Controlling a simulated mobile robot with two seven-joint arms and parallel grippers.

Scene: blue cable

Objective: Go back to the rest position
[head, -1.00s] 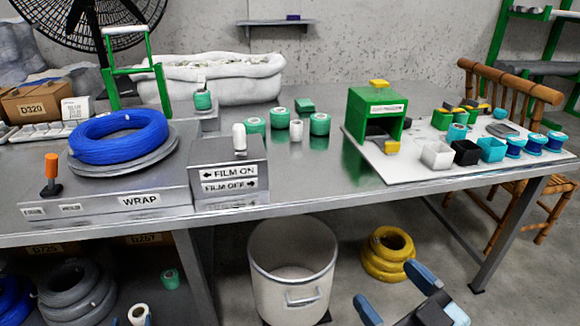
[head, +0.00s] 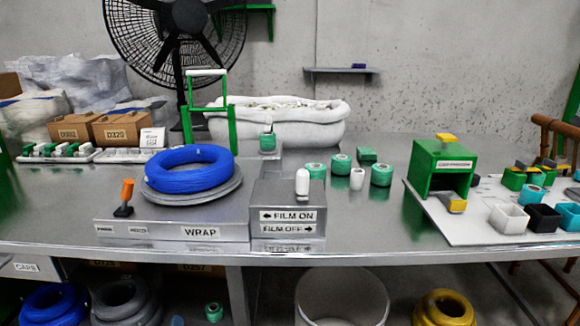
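The blue cable coil (head: 190,169) lies flat on the round grey turntable (head: 193,196) of the wrap station (head: 160,232), at the left of the metal table. Neither of my grippers can be made out in the head view now. What they hold, if anything, is hidden from me.
The film switch box (head: 287,219), green rolls (head: 381,174), and a green press (head: 440,172) on a white board (head: 456,228) stand on the table (head: 360,215). Below are a white bin (head: 342,297), yellow coils (head: 444,307) and dark coils (head: 127,300).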

